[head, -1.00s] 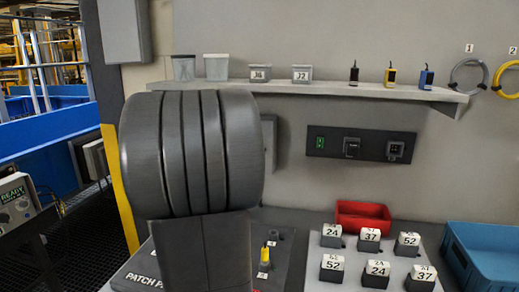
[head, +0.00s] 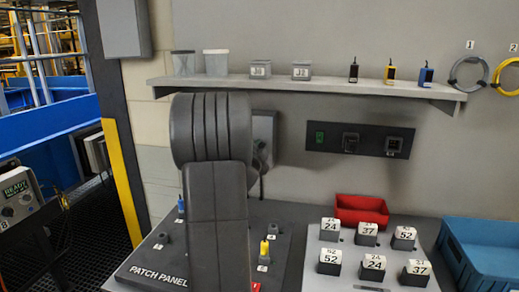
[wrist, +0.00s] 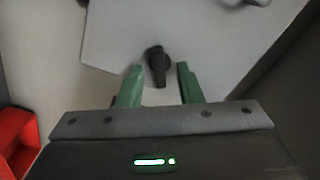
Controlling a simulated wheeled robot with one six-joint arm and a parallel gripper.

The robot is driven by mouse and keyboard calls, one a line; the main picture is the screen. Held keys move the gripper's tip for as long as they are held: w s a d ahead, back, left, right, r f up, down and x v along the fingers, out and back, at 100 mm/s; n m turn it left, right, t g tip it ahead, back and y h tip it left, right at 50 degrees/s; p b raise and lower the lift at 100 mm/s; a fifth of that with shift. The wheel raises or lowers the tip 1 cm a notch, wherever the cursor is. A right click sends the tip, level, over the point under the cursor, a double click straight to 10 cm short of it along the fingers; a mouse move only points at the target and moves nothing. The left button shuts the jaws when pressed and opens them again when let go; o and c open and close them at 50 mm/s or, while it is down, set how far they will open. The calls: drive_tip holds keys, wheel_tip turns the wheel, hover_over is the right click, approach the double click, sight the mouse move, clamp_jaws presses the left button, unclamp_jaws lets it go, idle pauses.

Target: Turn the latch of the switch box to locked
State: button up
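My gripper (wrist: 160,72) has two green fingers, open, one on each side of the latch's lower end. A narrow gap shows between the latch and each finger. My arm hides the gripper in the head view.
A shelf (head: 400,88) with cups, small boxes and coloured plugs runs above. A dark socket panel (head: 375,140) is right of the switch box. Below are the patch panel (head: 150,272), numbered blocks (head: 374,268), a red bin (head: 362,211) and a blue bin (head: 490,245).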

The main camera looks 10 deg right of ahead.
clamp_jaws()
drive_tip(key=shift+f+b, duration=0.1)
drive_tip(key=shift+b, duration=0.25)
drive_tip(key=shift+f+m+b, duration=0.1)
drive_tip(key=shift+m+b, duration=2.75)
drive_tip(key=shift+m, duration=0.05)
